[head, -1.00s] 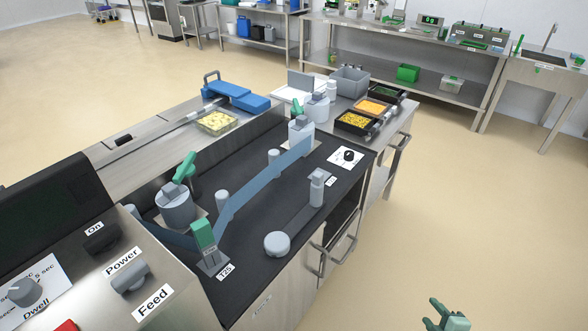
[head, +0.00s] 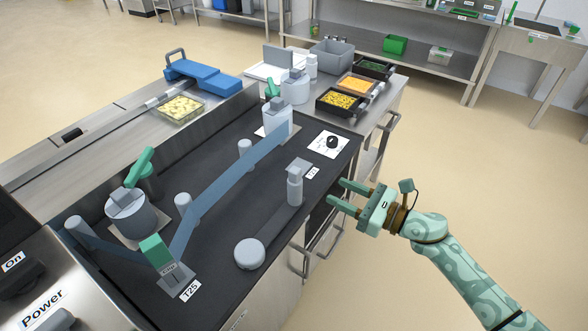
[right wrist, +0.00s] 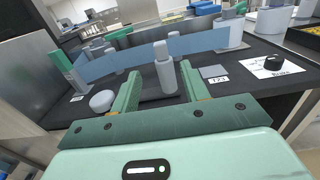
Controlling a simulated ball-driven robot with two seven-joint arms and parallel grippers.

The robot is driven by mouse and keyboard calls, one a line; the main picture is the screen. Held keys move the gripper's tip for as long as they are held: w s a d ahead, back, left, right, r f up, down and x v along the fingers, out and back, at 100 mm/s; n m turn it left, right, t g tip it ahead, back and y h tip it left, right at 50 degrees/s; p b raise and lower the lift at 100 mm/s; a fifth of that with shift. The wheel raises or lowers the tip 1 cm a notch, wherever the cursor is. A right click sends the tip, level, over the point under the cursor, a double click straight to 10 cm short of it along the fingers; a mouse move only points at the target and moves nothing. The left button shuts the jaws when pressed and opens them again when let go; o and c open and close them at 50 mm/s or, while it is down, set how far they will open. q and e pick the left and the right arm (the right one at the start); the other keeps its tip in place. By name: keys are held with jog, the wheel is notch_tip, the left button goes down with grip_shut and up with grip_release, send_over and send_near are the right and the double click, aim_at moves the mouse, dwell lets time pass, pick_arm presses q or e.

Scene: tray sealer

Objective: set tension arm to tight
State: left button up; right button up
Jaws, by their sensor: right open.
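What looks like the tension arm is a dark flat bar (head: 272,222) on the black deck, running from a low round grey disc (head: 249,253) to an upright grey post (head: 295,187). My right gripper (head: 336,192) is open and empty to the right of the post, beyond the deck's edge, fingers pointing towards it. In the right wrist view the post (right wrist: 164,74) shows ahead between the two fingers, apart from them, and the disc (right wrist: 102,101) is at left. No "tight" mark is readable. My left gripper is not in view.
A black knob (head: 333,141) on a white plate is behind the post. Door handles (head: 325,240) stick out below the deck edge. Open floor lies right.

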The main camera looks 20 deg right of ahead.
aim_at(299, 173)
jog(key=x, duration=1.3)
jog(key=shift+w+a+b, duration=0.15)
jog(key=shift+b, duration=0.25)
grip_shut()
